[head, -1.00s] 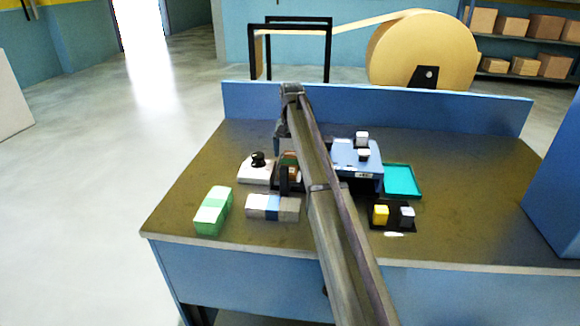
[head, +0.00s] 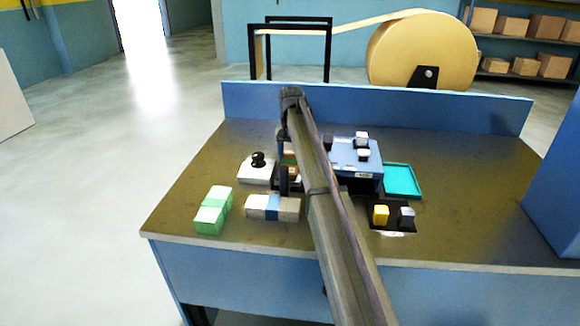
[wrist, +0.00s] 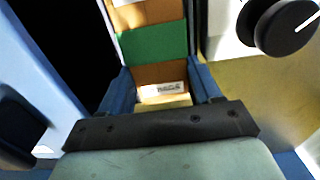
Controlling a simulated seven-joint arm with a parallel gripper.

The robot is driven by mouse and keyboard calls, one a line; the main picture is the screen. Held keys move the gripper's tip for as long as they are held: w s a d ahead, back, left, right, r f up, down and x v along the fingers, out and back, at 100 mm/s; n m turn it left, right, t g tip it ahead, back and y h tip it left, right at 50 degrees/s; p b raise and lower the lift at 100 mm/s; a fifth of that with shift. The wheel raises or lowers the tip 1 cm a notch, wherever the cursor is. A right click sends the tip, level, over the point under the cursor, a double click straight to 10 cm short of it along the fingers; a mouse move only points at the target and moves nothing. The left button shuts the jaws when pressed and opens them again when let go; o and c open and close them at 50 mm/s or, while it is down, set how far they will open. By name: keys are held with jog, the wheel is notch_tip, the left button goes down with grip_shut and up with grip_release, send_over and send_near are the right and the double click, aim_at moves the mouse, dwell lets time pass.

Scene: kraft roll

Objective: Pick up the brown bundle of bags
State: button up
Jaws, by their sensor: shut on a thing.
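The brown bundle of bags (wrist: 153,75) with a green band and a small white label lies between the two blue fingers of my gripper (wrist: 162,88) in the wrist view. My gripper is shut on it, one finger at each side. In the head view only a small brown part of the bundle (head: 290,148) shows beside my arm, between the white device and the blue machine. My gripper (head: 291,180) is mostly hidden there by my arm. I cannot tell how far the bundle is above the table.
A white device with a black knob (head: 257,168) stands to the left and a blue machine (head: 352,160) to the right. A teal tray (head: 402,180) and a black holder (head: 392,221) are at right.

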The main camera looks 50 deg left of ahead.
jog(key=shift+c, duration=0.5)
jog(key=shift+r, duration=0.15)
